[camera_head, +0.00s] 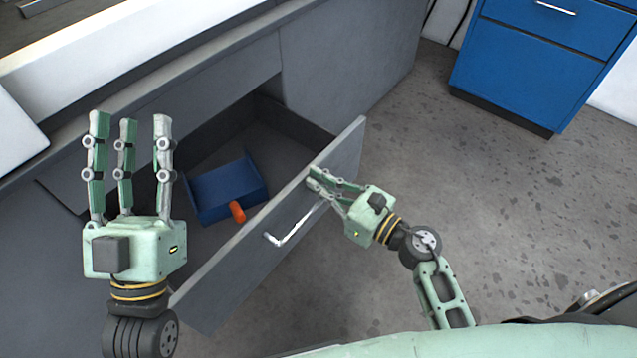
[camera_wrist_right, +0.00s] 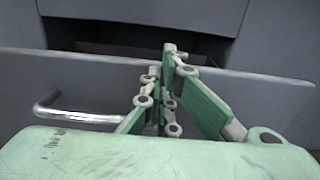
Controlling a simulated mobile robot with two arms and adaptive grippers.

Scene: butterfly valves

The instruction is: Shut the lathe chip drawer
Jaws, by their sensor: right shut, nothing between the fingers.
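The grey chip drawer (camera_head: 262,234) stands pulled out of the grey lathe cabinet in the head view. Its front panel also shows in the right wrist view (camera_wrist_right: 62,82).
Inside the drawer lie a blue tray (camera_head: 226,187) and an orange cylindrical piece (camera_head: 237,212). The lathe cabinet (camera_head: 345,60) rises behind. A blue cabinet (camera_head: 530,65) stands at the upper right. The speckled floor (camera_head: 500,220) right of the drawer is clear.

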